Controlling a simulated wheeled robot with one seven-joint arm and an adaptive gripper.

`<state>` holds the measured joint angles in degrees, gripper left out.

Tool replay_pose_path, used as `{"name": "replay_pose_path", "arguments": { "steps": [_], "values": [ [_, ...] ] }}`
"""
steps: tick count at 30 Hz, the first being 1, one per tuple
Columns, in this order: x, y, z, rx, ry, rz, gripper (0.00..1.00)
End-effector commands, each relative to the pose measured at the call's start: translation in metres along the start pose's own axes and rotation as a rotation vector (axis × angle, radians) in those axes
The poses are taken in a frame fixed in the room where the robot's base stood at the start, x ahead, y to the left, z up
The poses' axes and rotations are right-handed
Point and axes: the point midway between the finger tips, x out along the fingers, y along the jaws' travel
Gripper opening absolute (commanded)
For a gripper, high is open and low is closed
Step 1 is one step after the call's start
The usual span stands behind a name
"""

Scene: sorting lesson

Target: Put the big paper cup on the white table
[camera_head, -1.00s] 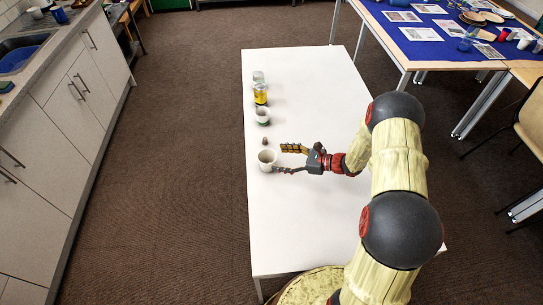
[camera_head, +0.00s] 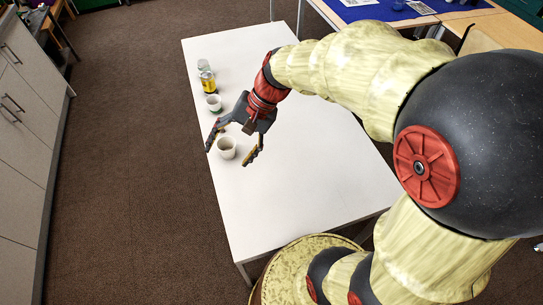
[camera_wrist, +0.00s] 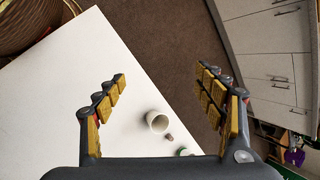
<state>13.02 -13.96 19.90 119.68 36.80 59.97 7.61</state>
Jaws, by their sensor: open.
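The white table (camera_head: 290,180) stands in front of me. A plain white cup (camera_head: 227,148), seemingly the big paper cup, stands upright near its left edge; the wrist view shows it too (camera_wrist: 157,122). My gripper (camera_head: 229,155) is open and empty, its fingers spread and pointing down. In the head view its fingertips appear on either side of the cup. In the wrist view the cup lies beyond the gap between the fingers (camera_wrist: 160,75), so the gripper looks above it and apart from it.
A second white cup with a green band (camera_head: 214,103), a jar with yellow contents (camera_head: 208,83) and a clear jar (camera_head: 203,66) stand in a row behind. A small brown object (camera_wrist: 169,137) lies near the white cup. The table's right part is bare.

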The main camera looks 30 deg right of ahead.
Motion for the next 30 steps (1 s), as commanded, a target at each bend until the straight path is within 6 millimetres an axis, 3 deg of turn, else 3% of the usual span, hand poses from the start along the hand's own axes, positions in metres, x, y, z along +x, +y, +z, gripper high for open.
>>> {"name": "replay_pose_path", "arguments": {
  "steps": [1, 6, 15, 20, 30],
  "values": [
    [-0.013, 0.003, 0.015, -0.086, 0.047, 0.032, 0.7],
    [-0.05, 0.027, 0.052, -0.365, 0.205, 0.157, 0.7],
    [-0.103, 0.064, 0.085, -0.741, 0.463, 0.328, 0.7],
    [-0.115, 0.071, 0.088, -0.815, 0.523, 0.364, 0.7],
    [-0.116, 0.073, 0.088, -0.824, 0.529, 0.371, 0.7]
  ]
}}
